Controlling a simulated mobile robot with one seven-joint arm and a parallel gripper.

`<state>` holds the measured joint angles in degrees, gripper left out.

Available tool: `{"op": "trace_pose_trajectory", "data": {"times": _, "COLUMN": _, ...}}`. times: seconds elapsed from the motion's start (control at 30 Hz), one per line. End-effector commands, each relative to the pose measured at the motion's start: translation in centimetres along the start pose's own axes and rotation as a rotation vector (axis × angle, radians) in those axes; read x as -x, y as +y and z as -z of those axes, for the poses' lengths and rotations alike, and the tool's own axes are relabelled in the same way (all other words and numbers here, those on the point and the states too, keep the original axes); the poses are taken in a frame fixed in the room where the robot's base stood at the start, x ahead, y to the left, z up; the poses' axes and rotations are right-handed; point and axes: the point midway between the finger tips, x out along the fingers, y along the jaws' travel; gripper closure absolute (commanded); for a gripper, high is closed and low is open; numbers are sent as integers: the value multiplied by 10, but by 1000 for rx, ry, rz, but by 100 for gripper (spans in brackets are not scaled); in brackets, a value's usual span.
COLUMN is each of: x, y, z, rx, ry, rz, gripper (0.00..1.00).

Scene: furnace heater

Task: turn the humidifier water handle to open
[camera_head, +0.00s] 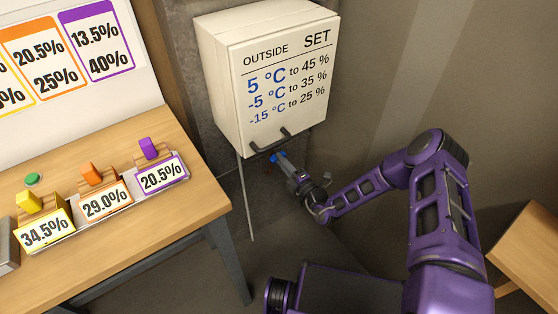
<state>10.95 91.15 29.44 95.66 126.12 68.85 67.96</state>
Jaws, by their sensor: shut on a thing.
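The humidifier is a cream box (232,91) on the wall, with a printed table of outside temperatures and set humidity on its front. A small blue piece, which looks like the water handle (277,157), shows just under the box's lower front edge. My gripper (281,162) reaches up to it from the lower right and is shut on it. The fingertips are small here and partly merge with the blue piece, so the handle's exact angle is hard to tell.
Thin pipes (244,200) run down below the box. A wooden table (187,209) with coloured number blocks stands at left. Another wooden surface (535,250) is at lower right.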

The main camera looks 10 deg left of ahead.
Motion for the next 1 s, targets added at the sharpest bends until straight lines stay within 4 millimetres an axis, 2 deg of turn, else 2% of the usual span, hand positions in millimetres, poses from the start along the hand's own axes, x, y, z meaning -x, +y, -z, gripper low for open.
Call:
{"op": "trace_pose_trajectory", "data": {"times": 0.2, "x": 0, "y": 1, "z": 0, "rx": 39, "ry": 0, "rz": 0, "gripper": 100}}
{"op": "trace_pose_trajectory", "data": {"times": 0.5, "x": 0, "y": 1, "z": 0, "rx": 366, "ry": 1, "rz": 0, "gripper": 100}}
{"op": "trace_pose_trajectory", "data": {"times": 0.87, "x": 0, "y": 0, "z": 0, "rx": 407, "ry": 1, "rz": 0, "gripper": 100}}
{"op": "trace_pose_trajectory", "data": {"times": 1.0, "x": 0, "y": 2, "z": 0, "rx": 517, "ry": 1, "rz": 0, "gripper": 100}}
